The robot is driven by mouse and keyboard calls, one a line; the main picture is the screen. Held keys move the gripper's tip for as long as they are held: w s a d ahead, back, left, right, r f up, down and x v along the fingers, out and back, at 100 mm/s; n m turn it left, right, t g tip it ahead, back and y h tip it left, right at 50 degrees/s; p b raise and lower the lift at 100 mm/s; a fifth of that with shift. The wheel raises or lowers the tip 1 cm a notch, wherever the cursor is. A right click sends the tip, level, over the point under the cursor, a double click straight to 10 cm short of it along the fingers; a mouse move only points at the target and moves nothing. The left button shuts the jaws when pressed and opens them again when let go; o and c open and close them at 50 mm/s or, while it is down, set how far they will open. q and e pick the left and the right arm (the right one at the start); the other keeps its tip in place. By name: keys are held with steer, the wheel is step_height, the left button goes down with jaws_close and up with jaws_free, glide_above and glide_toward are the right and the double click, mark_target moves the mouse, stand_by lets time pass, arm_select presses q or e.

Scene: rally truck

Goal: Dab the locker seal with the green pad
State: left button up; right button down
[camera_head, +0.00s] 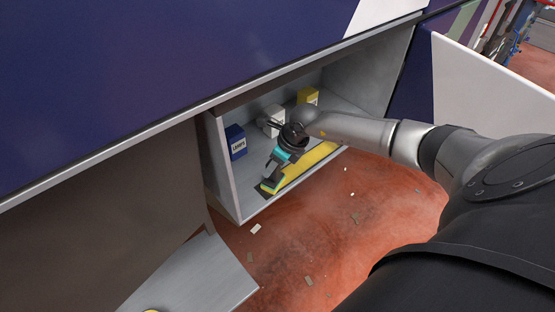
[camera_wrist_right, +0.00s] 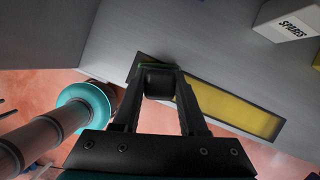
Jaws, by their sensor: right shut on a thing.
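The locker (camera_head: 228,185) is an open grey compartment in the truck's side. A yellow strip with a dark border (camera_head: 318,157), which looks like the seal, runs along the locker floor near its front edge; it also shows in the right wrist view (camera_wrist_right: 235,106). My right gripper (camera_head: 273,179) is inside the locker, pointing down at the strip's near-left end. It is shut on a small dark block with a green edge, the green pad (camera_wrist_right: 158,66). The pad is over or on the strip's end; I cannot tell if it touches. My left gripper is not in view.
A blue LAMPS box (camera_head: 235,142), a white SPARES box (camera_head: 272,119) and a yellow box (camera_head: 308,96) stand inside the locker behind the gripper. A pale open panel (camera_head: 480,85) is at the right. Small scraps lie on the red floor (camera_head: 330,235).

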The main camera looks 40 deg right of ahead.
steer(key=shift+s+a+p, duration=0.2)
steer(key=shift+a+p, duration=0.35)
steer(key=shift+a, duration=1.3)
steer(key=shift+a+p, duration=0.1)
steer(key=shift+p, duration=0.25)
steer(key=shift+s+a+r+p, duration=0.15)
steer(key=shift+a+p, duration=0.4)
steer(key=shift+a, duration=0.95)
steer(key=shift+r, duration=0.1)
step_height(320, 180, up, 6)
steer(key=p, duration=0.5)
